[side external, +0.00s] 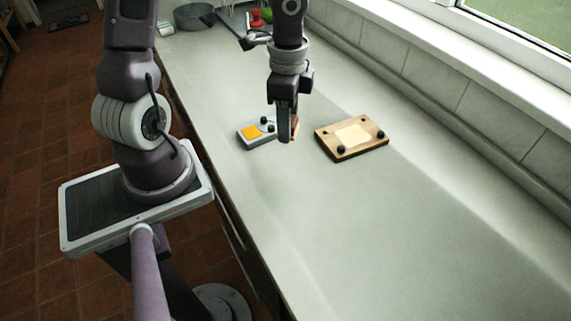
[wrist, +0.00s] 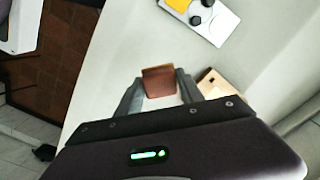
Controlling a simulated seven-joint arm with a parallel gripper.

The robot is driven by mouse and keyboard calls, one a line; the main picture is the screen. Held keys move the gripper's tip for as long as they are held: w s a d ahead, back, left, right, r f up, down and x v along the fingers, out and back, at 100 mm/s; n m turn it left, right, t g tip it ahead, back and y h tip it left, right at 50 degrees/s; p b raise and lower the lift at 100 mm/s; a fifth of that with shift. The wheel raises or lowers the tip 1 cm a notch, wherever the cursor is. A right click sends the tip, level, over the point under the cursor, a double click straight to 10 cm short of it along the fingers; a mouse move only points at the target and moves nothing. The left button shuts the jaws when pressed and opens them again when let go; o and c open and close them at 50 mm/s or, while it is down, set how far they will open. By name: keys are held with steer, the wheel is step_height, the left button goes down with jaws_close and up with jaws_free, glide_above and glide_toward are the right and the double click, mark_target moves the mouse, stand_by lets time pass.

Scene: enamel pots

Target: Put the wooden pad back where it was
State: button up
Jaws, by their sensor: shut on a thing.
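My gripper (side external: 287,136) is shut on a small brown wooden pad (wrist: 158,82), which sits between the two fingers in the wrist view. In the side view only a sliver of the pad (side external: 296,129) shows, the rest hidden by the fingers. My gripper is over the counter between two boards; I cannot tell whether the pad touches the counter. The wooden board (side external: 326,141), with black knobs and a pale square on top, lies to the right. The pale grey board (side external: 258,143), with an orange square and black knobs, lies to the left.
The counter (side external: 320,230) is clear in front of the boards. A grey pot (side external: 192,17) and red and green items (side external: 256,18) stand at the far end. A tiled wall and window sill (side external: 440,75) bound the right side.

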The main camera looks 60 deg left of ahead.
mark_target(284, 167)
steer(key=f, duration=0.6)
steer(key=s+f, duration=0.1)
steer(key=f, duration=0.3)
steer(key=shift+f, duration=0.1)
steer(key=o, duration=1.3)
steer(key=shift+f, duration=0.1)
step_height(284, 167, up, 12)
steer(key=shift+r, duration=0.2)
steer(key=s+d+r+n+t, duration=0.2)
steer(key=s+r+n, duration=0.2)
steer(key=r, duration=0.3)
steer(key=s+d+r+n+t, duration=0.3)
steer(key=s+r+n, duration=0.1)
steer(key=s+r, duration=0.3)
steer(key=shift+r+n+t, duration=0.15)
steer(key=shift+n+t, duration=0.15)
